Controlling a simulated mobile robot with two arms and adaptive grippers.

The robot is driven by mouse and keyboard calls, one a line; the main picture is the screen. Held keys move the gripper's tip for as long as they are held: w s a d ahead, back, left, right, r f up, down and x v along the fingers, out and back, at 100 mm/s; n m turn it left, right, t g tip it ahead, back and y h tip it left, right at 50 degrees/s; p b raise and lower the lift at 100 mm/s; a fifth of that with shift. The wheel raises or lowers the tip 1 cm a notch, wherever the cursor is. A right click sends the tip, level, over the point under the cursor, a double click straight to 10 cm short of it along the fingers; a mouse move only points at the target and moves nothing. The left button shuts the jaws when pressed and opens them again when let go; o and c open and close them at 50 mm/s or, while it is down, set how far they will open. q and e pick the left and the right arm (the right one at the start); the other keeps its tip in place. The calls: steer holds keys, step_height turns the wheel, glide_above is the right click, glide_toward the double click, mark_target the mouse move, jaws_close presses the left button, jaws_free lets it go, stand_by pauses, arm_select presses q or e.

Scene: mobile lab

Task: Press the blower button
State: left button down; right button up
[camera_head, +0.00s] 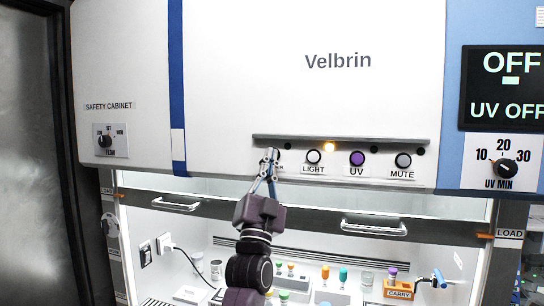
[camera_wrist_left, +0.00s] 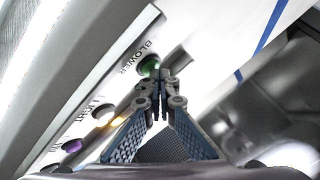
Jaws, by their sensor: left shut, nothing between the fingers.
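My right gripper is not in view.
To the right of the tips are the LIGHT button (camera_head: 313,157), purple UV button (camera_head: 357,158) and MUTE button (camera_head: 403,160). An amber lamp (camera_head: 330,147) is lit above. A ledge (camera_head: 340,141) overhangs the row. Below are the sash handles (camera_head: 374,228) and a bench with bottles.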

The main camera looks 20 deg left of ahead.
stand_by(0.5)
arm_select(q)
steer(key=shift+s, duration=0.85)
steer(key=s+p, duration=0.1)
steer(key=s, duration=0.4)
steer(key=shift+a, duration=0.15)
steer(key=shift+f, duration=0.1)
stand_by(0.3)
